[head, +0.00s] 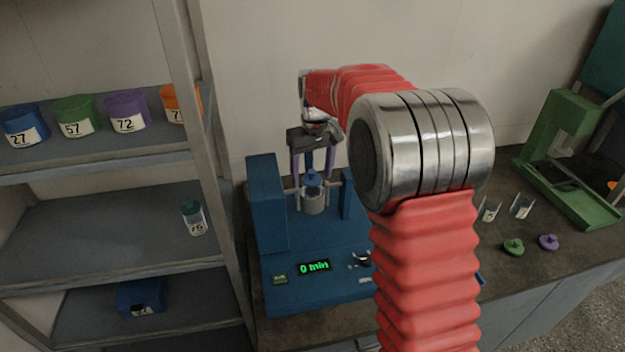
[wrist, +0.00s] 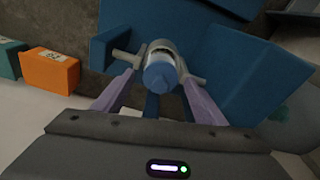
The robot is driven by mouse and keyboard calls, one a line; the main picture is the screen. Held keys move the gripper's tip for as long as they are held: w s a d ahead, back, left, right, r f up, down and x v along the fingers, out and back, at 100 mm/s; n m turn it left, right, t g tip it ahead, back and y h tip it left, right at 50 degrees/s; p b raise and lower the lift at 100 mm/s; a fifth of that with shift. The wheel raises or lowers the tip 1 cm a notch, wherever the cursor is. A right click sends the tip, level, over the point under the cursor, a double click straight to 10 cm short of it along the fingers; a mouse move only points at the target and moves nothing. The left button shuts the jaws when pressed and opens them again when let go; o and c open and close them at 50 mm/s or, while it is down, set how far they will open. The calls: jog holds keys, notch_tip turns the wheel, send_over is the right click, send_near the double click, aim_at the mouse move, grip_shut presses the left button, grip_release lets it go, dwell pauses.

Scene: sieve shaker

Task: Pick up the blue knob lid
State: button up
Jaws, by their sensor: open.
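The blue knob lid (head: 312,178) sits on a grey metal cup (head: 313,203) held between the two blue uprights of the shaker (head: 266,205). In the wrist view the blue knob lid (wrist: 160,76) is just beyond the gripper's front edge, around the middle. My gripper (head: 313,174) points down over the cup. Its two purple fingers are apart, one on each side of the lid. In the wrist view my gripper (wrist: 159,80) shows a gap on both sides of the knob. I cannot tell how far down the fingertips reach.
The display (head: 314,267) reads "0 min". A shelf at left holds numbered bins, such as the purple bin (head: 126,112), and a jar (head: 193,219). At right are a green machine (head: 560,135), a green knob lid (head: 513,247) and a purple one (head: 548,242).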

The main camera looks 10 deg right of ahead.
jog(key=c, duration=1.1)
jog(key=shift+r, duration=0.1)
notch_tip(320, 180, up, 18)
jog(key=shift+f, duration=0.1)
dwell(0.3)
dwell(0.5)
jog(key=shift+s, duration=0.1)
send_over(313, 172)
jog(key=shift+n, duration=0.4)
jog(key=f, duration=1)
jog(key=shift+s+f, duration=0.1)
jog(key=shift+s, duration=0.1)
jog(key=shift+w, duration=0.3)
